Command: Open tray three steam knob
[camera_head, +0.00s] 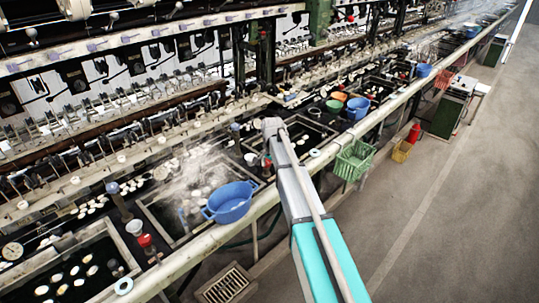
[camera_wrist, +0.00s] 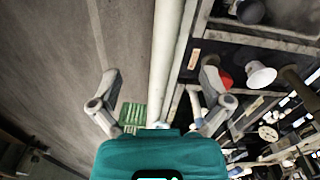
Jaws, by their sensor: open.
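Red knobs stand along the basin edge in the head view: one (camera_head: 145,240) at the lower left, and a small red one (camera_head: 267,163) just left of my arm. I cannot tell which belongs to tray three. In the wrist view a red round part (camera_wrist: 225,78) shows right of the rail, partly covered by my right finger. My gripper (camera_wrist: 158,78) is open and empty, its fingers spread on both sides of the pale rail. In the head view my arm reaches over the rail, and my fingers cannot be made out.
The long pale rail (camera_head: 205,243) runs along the basins. A blue tub (camera_head: 229,203) stands on the near basin, with steam behind it. A green basket (camera_head: 353,160) hangs outside the rail. A white cup-shaped part (camera_wrist: 260,74) sits beside the red one.

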